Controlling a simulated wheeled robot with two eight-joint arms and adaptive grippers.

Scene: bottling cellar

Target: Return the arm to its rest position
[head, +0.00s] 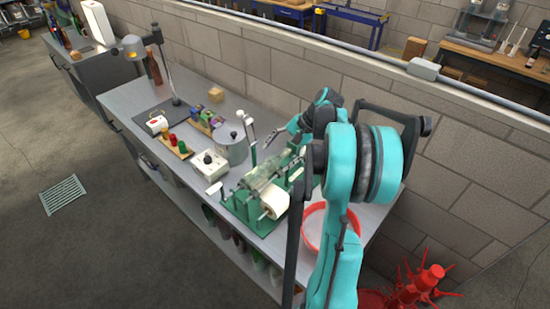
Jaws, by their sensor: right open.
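My teal and black right arm rises from the lower right and bends over the right end of the grey workbench (205,95). Its gripper (272,140) points left above the bench, behind a green bench machine (240,208). The gripper is open, and I see nothing held in it. The machine carries a pale, glassy bottle-like piece (262,172) and a white roll (274,202). Whether the gripper touches the machine I cannot tell. My left gripper is not in view.
A white box with a black knob (209,164), a grey pot (232,150) and a lamp (131,47) stand on the bench. A red basin (314,226) is partly behind my arm. A block wall (290,70) runs behind; a red spiky rack (420,285) stands right.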

